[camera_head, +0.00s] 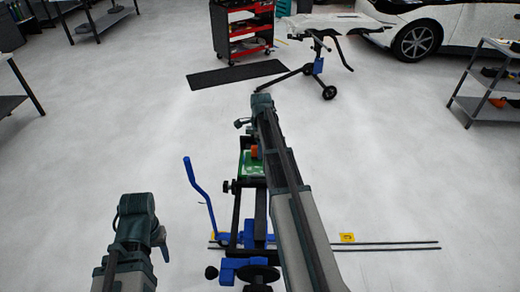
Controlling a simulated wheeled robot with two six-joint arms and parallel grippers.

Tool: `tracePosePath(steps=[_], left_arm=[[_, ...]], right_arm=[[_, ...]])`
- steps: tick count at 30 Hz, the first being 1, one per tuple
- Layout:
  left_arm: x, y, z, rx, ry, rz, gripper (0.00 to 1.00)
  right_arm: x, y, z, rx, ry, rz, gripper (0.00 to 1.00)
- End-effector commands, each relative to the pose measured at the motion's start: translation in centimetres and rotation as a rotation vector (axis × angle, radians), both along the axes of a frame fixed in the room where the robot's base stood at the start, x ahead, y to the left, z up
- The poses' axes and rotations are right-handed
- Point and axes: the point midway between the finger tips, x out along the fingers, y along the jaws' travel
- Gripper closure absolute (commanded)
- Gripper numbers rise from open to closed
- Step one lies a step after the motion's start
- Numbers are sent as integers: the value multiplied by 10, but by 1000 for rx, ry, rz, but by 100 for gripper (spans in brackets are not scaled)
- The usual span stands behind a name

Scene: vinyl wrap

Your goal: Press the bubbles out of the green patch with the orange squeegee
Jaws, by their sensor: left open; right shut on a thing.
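The green patch (247,169) lies on a dark frame in front of me, and my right arm covers its right side. The orange squeegee (254,152) shows as a small orange block over the far part of the patch. My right gripper is shut on the squeegee, and my own arm mostly hides its fingers. I cannot tell whether the squeegee's edge touches the patch, and no single bubbles can be made out. My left gripper (162,244) is open at the lower left, apart from the patch, with its fingers barely visible.
A blue lever (196,190) rises left of the dark frame. Thin dark rails (385,243) lie on the floor to the right. A red tool cart (243,32), a black mat (237,74), a wheeled stand (318,60) and a white car stand farther back.

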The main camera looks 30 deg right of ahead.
Motion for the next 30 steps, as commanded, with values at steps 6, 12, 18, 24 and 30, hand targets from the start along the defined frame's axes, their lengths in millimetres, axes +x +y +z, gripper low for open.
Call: tracePosePath(steps=[6, 12, 18, 24, 30], left_arm=[[0, 0, 0, 0, 0, 0, 50], [0, 0, 0, 0, 0, 0, 50], [0, 0, -1, 0, 0, 0, 50], [0, 0, -2, 0, 0, 0, 50], [0, 0, -2, 0, 0, 0, 50]], right_arm=[[0, 0, 0, 0, 0, 0, 100], [-4, 2, 0, 0, 0, 0, 100], [-15, 9, -1, 0, 0, 0, 100], [-19, 12, -2, 1, 1, 0, 100], [-19, 11, -2, 1, 1, 0, 100]])
